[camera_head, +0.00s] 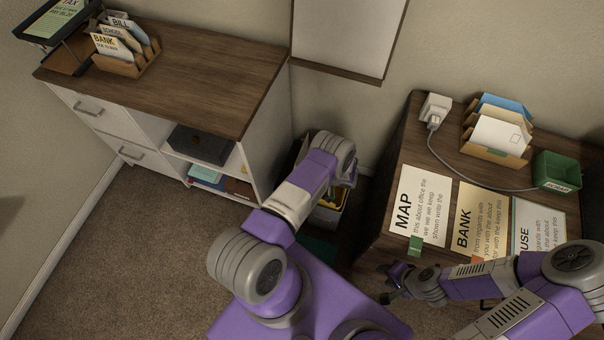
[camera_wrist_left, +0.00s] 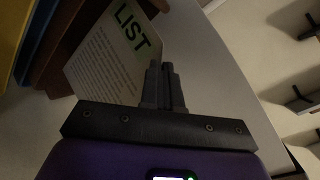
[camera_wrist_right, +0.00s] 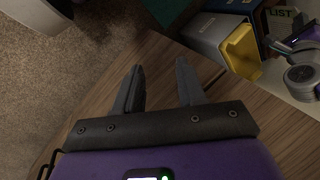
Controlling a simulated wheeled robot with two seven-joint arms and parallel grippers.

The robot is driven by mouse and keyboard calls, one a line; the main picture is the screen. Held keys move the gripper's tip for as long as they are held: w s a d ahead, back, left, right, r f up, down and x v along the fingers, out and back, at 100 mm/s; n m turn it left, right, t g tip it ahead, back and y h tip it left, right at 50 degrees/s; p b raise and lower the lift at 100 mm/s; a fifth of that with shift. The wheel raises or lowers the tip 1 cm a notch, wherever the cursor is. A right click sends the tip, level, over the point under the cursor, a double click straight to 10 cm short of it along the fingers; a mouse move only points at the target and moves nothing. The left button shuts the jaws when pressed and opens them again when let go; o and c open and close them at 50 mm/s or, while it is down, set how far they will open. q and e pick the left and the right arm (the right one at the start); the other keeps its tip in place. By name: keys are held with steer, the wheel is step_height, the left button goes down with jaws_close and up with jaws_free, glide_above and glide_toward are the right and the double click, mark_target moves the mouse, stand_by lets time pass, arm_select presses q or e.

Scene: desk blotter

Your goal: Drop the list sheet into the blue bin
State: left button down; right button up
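The list sheet (camera_wrist_left: 108,62), white with a green LIST heading, shows in the left wrist view just left of my left gripper (camera_wrist_left: 165,72). The two fingers are closed together at the sheet's edge and look shut on it; the grip point itself is partly hidden. The blue bin's wall (camera_wrist_left: 38,45) is at the upper left of the left wrist view. In the head view my left forearm hides the left gripper. My right gripper (camera_wrist_right: 158,75) is open and empty beside the desk.
A yellow bin (camera_wrist_right: 241,52) and a grey bin (camera_wrist_right: 212,35) stand beside the blue one, between the white cabinet (camera_head: 250,165) and the desk. Map (camera_head: 420,205) and bank (camera_head: 482,222) sheets lie on the desk. Carpet (camera_head: 130,240) is clear at left.

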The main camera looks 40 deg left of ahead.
arm_select(q)
steer(key=shift+f, duration=1.05)
steer(key=c, duration=1.8)
jaws_free()
steer(key=o, duration=0.5)
steer(key=shift+p+v, duration=0.95)
steer(key=shift+v, duration=2.85)
